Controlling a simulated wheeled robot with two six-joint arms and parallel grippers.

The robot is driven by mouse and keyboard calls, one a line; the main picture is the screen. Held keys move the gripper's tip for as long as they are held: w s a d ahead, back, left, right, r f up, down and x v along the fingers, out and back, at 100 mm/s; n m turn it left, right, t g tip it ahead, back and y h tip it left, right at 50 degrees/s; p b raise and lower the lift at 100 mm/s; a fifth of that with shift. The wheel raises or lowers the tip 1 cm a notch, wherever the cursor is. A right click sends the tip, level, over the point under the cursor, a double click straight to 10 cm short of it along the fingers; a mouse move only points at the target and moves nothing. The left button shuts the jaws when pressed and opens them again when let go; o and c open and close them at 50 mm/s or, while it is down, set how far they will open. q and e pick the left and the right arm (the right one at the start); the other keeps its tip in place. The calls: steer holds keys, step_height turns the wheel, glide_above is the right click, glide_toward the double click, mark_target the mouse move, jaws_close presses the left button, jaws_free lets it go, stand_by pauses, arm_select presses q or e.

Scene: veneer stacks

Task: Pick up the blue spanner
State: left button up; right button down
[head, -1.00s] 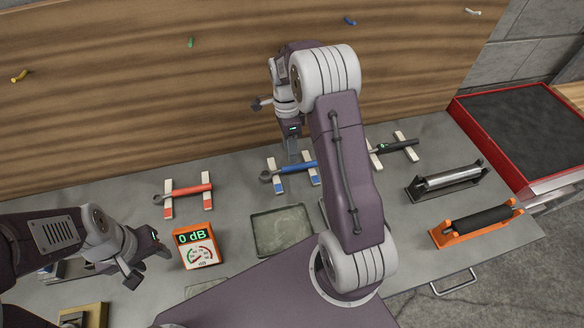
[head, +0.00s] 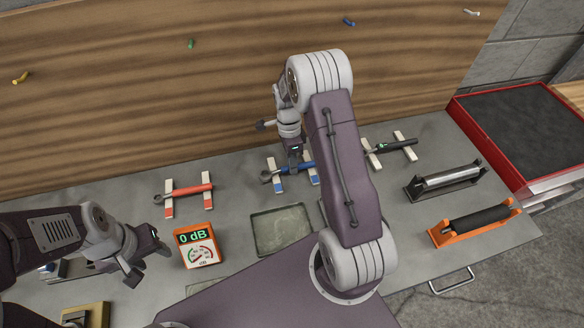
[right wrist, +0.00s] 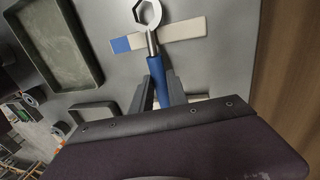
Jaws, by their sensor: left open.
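The blue spanner (head: 280,171) lies across two white rests with blue ends (head: 278,185) on the grey bench. In the right wrist view its steel ring head (right wrist: 148,13) and blue handle (right wrist: 157,77) show clearly. My right gripper (head: 294,167) is down at the blue handle. In the right wrist view its two fingers (right wrist: 159,88) stand on either side of the handle, with a small gap at the left finger; it looks open. My left gripper (head: 150,262) is open and empty at the left, near the meter.
A red spanner (head: 190,190) and a black-handled spanner (head: 396,147) lie on their own rests to either side. A meter (head: 196,246) reading 0 dB and a shallow tray (head: 282,230) are nearer. Two roller holders (head: 445,180) and (head: 477,223) stand right. A wooden wall rises behind.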

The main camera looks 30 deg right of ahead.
steer(key=shift+r, duration=0.1)
step_height(320, 180, up, 5)
steer(key=p, duration=0.4)
steer(key=shift+p, duration=0.4)
steer(key=s+r+p, duration=0.5)
steer(key=s, duration=0.6)
steer(key=shift+s+a+r, duration=0.25)
steer(key=shift+r, duration=0.15)
